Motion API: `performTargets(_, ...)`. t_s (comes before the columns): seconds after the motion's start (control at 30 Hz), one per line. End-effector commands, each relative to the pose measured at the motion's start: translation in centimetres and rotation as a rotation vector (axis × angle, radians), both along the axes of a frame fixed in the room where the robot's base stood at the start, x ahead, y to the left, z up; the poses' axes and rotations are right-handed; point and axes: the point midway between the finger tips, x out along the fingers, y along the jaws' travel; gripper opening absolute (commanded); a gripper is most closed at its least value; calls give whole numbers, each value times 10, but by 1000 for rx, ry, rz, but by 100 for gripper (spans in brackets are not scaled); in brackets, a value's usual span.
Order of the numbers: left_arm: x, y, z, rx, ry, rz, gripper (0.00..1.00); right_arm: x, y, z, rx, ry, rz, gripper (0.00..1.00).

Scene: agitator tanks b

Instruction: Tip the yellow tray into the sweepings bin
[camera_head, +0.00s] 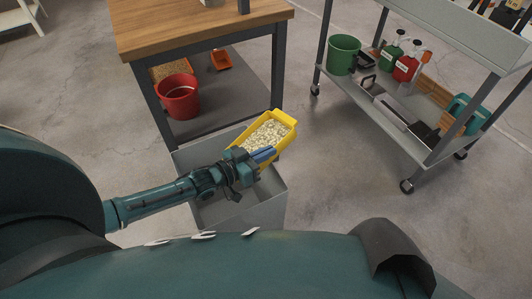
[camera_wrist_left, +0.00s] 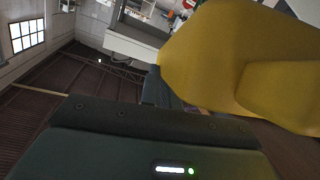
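The yellow tray (camera_head: 286,118) is full of pale crumbly pieces (camera_head: 268,133) in the head view. It hangs over the open grey sweepings bin (camera_head: 265,208), toward its far right side. My left gripper (camera_head: 263,154) is at the tray's near edge, with its blue fingers against it, and looks shut on it. In the left wrist view the tray's underside (camera_wrist_left: 215,60) fills the upper right and the fingertips are hidden. The tray's exact tilt is hard to judge. The bin's visible inside looks empty. My right gripper is not in view.
A wood-topped workbench (camera_head: 180,30) stands just behind the bin, with a red bucket (camera_head: 178,98) on its lower shelf. A grey wheeled cart (camera_head: 395,135) stands at the right, holding a green bucket (camera_head: 343,55). Bare floor lies between bin and cart.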

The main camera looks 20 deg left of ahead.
Motion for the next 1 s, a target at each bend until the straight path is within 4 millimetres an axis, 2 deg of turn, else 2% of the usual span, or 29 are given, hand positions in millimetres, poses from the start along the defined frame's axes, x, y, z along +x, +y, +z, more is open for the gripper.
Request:
performTargets(0.6,-3,5,13,-87,-50,-2,0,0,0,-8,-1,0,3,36)
performTargets(1.0,-3,6,14,-96,-56,0,0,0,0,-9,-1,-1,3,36)
